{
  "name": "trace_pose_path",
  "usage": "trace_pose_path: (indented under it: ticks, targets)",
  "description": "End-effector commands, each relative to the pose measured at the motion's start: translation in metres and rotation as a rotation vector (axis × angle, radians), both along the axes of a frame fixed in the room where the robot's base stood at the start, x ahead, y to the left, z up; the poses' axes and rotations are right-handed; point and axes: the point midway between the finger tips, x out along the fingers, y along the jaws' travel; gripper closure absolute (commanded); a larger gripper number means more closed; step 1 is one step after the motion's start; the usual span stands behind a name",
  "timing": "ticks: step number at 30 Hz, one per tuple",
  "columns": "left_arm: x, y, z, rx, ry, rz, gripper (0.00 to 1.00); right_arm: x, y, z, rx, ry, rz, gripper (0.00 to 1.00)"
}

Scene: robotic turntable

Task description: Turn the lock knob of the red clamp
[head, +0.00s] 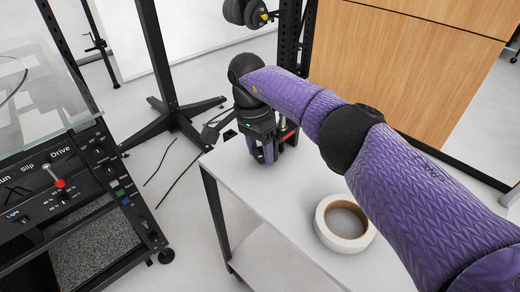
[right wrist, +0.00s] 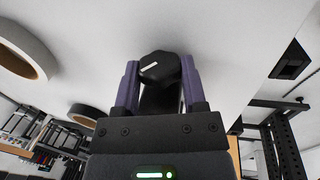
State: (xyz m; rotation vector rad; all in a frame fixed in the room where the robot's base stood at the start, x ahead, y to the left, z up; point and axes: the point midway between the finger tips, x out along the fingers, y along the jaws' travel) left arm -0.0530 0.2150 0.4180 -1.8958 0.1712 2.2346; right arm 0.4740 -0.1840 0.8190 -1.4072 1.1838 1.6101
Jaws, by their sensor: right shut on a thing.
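My right gripper (head: 265,151) points down at the far end of the white table, beside a small red part (head: 283,124) that looks like the red clamp. Most of the clamp is hidden behind my gripper and wrist. In the right wrist view, the purple fingers of my right gripper (right wrist: 157,85) are closed on either side of a black knob (right wrist: 158,66) with a short white mark on its top. The red body of the clamp does not show there. My left gripper is in neither view.
A roll of tape (head: 324,231) lies on the white table (head: 290,200) below my forearm. A black control panel (head: 75,187) with a red-tipped lever stands at the left. Black stand legs (head: 172,122) and cables are behind the table, and a wooden panel (head: 400,70) is at the right.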

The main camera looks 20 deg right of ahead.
Motion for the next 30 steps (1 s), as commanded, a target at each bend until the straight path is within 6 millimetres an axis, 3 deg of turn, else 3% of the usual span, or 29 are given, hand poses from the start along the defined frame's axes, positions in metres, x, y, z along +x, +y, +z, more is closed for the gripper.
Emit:
trace_pose_path:
  ticks: [2, 3, 5, 13, 21, 30]
  targets:
    - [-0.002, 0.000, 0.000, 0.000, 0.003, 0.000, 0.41, 0.000, 0.000, -0.001, 0.000, 0.000, 0.000, 1.00]
    - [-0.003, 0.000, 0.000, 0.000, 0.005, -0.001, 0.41, 0.000, 0.000, -0.001, 0.000, 0.000, 0.000, 0.40]
    - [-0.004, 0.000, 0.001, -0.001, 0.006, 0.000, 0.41, 0.000, 0.000, -0.001, 0.000, 0.000, 0.000, 0.31]
    - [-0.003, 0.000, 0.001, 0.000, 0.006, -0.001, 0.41, 0.000, 0.000, 0.001, 0.000, -0.001, 0.000, 0.31]
    - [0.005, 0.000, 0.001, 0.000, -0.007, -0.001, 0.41, 0.011, 0.005, 0.054, 0.000, -0.004, -0.001, 0.31]
    - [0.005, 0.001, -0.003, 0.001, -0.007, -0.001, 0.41, 0.014, 0.005, 0.073, 0.000, 0.000, 0.000, 0.31]
